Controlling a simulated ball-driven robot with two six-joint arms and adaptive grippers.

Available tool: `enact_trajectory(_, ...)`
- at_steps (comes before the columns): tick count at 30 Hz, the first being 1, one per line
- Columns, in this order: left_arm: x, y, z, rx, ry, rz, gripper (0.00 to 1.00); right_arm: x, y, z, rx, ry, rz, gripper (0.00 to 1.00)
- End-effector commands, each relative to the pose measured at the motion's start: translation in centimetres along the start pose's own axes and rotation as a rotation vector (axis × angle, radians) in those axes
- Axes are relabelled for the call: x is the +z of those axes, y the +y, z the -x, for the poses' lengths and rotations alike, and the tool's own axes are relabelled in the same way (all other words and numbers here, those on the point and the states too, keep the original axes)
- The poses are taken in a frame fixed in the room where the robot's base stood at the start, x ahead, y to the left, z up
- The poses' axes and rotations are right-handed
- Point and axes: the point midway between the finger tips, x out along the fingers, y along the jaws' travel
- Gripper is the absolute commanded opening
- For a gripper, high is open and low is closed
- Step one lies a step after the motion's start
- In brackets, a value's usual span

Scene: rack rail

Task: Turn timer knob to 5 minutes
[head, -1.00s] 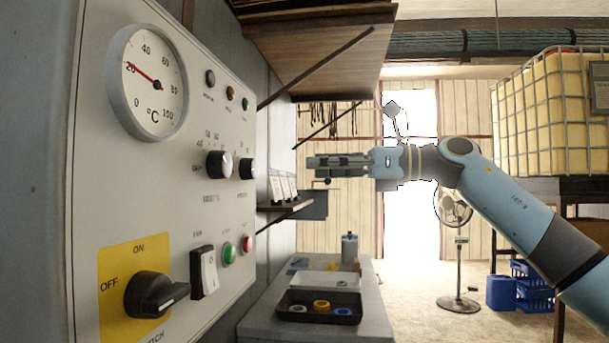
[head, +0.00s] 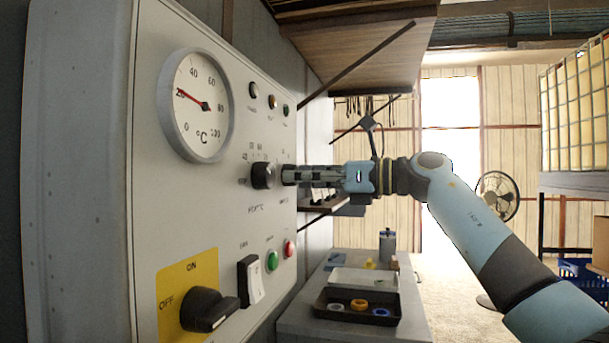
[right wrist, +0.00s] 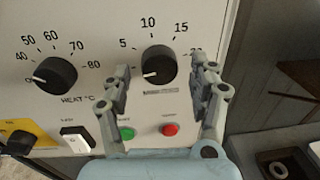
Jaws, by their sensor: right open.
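The black timer knob (right wrist: 158,64) is on the pale control panel (right wrist: 110,15), with 5, 10 and 15 printed around it. Its white mark points to the lower left, below the 5. My right gripper (right wrist: 160,72) is open, with one finger on each side of the knob; I cannot tell whether they touch it. In the head view my right gripper (head: 290,175) reaches the panel from the right and hides most of the timer knob. My left gripper is not in view.
The heat knob (right wrist: 55,75) is just left of the timer knob. Below are a green button (right wrist: 126,133), a red button (right wrist: 170,129) and a white switch (right wrist: 75,139). A dial gauge (head: 199,105) and a black main switch (head: 208,310) share the panel. A shelf (head: 365,40) overhangs.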

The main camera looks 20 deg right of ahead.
Motion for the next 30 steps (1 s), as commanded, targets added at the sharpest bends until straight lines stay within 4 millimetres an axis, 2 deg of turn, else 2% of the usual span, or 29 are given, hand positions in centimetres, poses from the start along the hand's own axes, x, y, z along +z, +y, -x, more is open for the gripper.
enact_trajectory(2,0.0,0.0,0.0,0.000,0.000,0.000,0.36,0.0,0.0,0.0,0.000,0.000,0.000,0.61)
enact_trajectory(15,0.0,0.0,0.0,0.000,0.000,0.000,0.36,0.0,0.0,0.1,-0.001,0.000,0.000,0.05)
enact_trajectory(23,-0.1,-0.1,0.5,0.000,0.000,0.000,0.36,0.2,0.0,0.1,-0.001,0.002,-0.030,0.05)
enact_trajectory(30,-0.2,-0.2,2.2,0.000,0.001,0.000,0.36,0.4,0.0,0.1,-0.001,0.011,-0.154,0.05)
